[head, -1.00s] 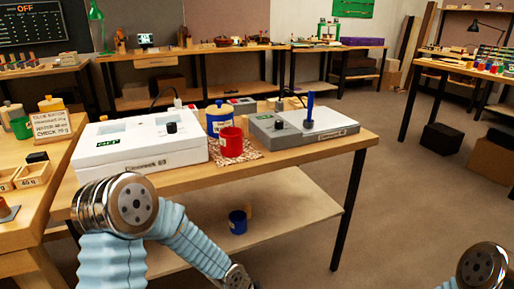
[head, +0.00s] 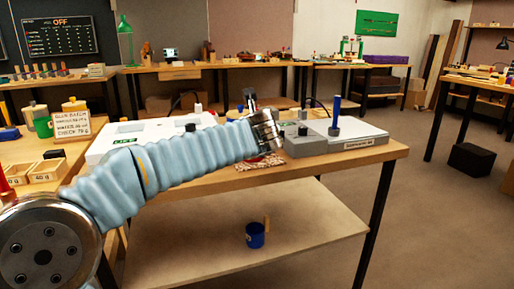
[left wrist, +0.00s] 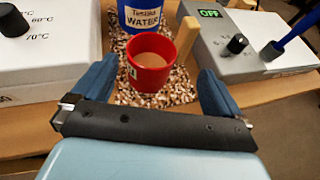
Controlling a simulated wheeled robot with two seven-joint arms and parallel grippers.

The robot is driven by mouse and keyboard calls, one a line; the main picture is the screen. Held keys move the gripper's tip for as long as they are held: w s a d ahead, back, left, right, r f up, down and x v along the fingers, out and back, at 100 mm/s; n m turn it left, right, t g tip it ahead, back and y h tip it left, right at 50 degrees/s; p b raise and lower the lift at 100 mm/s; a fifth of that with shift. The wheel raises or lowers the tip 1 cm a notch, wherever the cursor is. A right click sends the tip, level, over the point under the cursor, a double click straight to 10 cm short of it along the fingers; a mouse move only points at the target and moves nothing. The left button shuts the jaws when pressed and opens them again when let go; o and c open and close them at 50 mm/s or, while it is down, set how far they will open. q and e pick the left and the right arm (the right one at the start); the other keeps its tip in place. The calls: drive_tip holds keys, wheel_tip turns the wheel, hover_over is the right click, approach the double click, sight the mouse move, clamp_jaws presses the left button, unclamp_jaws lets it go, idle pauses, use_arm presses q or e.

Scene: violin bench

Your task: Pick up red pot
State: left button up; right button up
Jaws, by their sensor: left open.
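The red pot (left wrist: 150,72) shows in the left wrist view, upright on a speckled brown mat (left wrist: 183,92), with brownish contents. A light wooden piece (left wrist: 187,40) rises at its right side; I cannot tell if it is joined to the pot. My left gripper (left wrist: 157,75) is open, its two blue fingers on either side of the pot's near part, with visible gaps. Contact is not seen. In the head view my left arm reaches across the white box, and its wrist hides the pot. My right gripper is in neither current view.
A blue container labelled WATER (left wrist: 142,17) stands right behind the pot. A white box (left wrist: 50,50) is close on the left, a grey box with knobs (left wrist: 240,60) close on the right. A blue pot (head: 255,235) sits on the lower shelf.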

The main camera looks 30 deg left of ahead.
use_arm(q)
drive_tip(key=x, duration=0.6)
drive_tip(key=shift+w+a, duration=0.15)
drive_tip(key=shift+a, duration=0.15)
drive_tip(key=c, duration=0.7)
